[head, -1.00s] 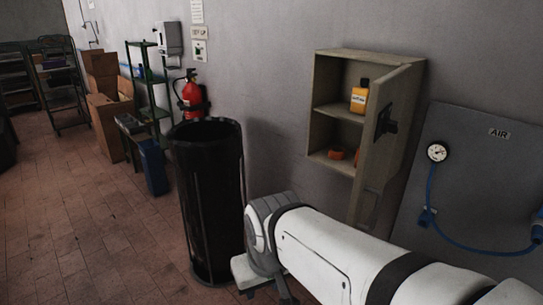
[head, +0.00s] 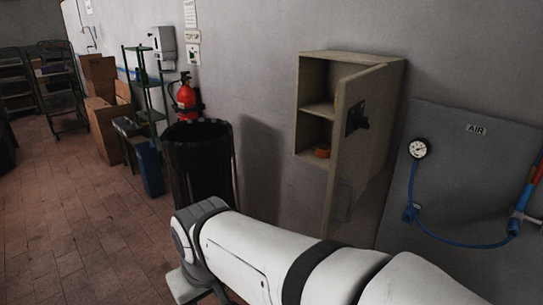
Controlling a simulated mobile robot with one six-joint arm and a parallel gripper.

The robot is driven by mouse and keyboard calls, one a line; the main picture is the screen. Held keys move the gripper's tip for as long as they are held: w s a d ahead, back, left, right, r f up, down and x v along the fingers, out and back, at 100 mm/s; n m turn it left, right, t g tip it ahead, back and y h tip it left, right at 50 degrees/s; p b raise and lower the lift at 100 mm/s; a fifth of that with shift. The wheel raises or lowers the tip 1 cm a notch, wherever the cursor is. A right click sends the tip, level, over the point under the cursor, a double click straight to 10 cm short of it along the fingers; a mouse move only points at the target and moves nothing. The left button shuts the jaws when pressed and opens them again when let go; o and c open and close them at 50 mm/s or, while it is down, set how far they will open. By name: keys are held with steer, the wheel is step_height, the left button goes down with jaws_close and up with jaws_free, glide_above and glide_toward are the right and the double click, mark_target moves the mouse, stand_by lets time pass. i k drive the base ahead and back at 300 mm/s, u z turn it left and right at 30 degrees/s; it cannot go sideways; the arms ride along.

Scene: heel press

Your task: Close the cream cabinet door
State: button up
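The cream cabinet (head: 311,75) is fixed to the grey wall, right of centre in the head view. Its door (head: 352,150) is hinged on the right and stands partly open, out from the wall. The door carries a black latch (head: 356,119) on its face and a handle lower down. An orange item (head: 322,152) shows on the lower shelf; the door hides part of the inside. My white arm stretches across the bottom of the view, below and in front of the cabinet, apart from the door. My gripper is not clearly visible.
A black bin (head: 200,165) stands on the floor left of the cabinet. A grey air panel (head: 450,150) with a gauge (head: 418,149) and blue hose is on the right. A fire extinguisher (head: 186,97), shelf and boxes line the wall. The tiled floor at left is open.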

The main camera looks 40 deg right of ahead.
mark_target(352, 150)
steer(key=u, duration=0.05)
steer(key=k, duration=0.8)
steer(key=z, duration=1.55)
steer(key=i, duration=1)
steer(key=u, duration=0.15)
steer(key=k, duration=1.25)
steer(key=z, duration=0.05)
steer(key=i, duration=0.75)
steer(key=u, duration=0.4)
